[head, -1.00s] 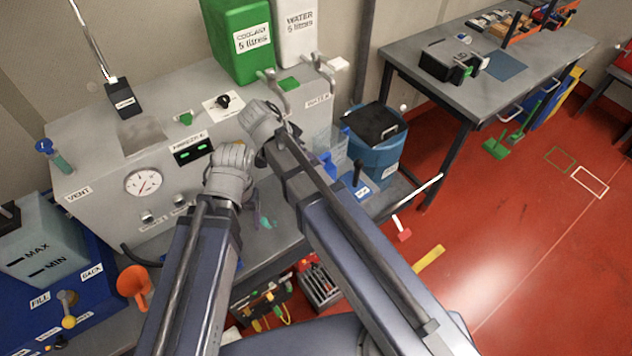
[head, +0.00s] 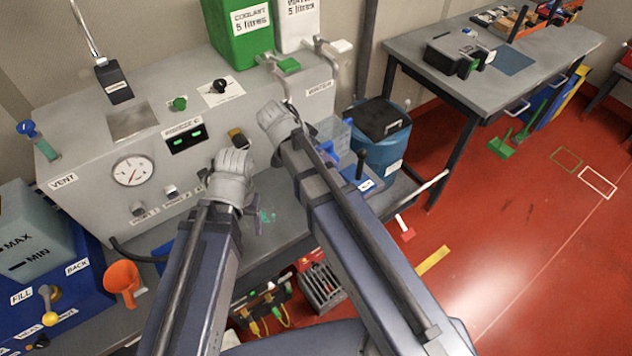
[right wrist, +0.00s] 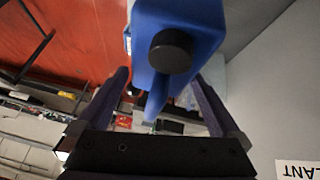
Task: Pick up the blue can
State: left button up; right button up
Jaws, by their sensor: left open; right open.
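The blue can (head: 357,181) stands on the grey bench just right of my right arm in the head view, with a black cap and a white label. The arm covers part of it. In the right wrist view the blue can (right wrist: 190,22) is large, its black cap facing the camera. My right gripper (right wrist: 165,100) is open, its dark fingers spread to either side of the can's lower part; contact cannot be told. The right fingers are hidden in the head view. My left gripper (head: 258,207) is open over the bench, partly hidden by its wrist, and away from the can.
A grey panel with a gauge (head: 134,170) stands behind my arms. A green coolant container (head: 240,45) and a white water container (head: 298,30) are on top. A blue bin (head: 385,150) is right of the can. An orange funnel (head: 122,280) is at left.

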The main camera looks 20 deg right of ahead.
jog(key=shift+r, duration=0.1)
jog(key=c, duration=1.5)
jog(key=shift+r+p, duration=0.1)
jog(key=shift+p, duration=0.2)
jog(key=shift+c, duration=0.2)
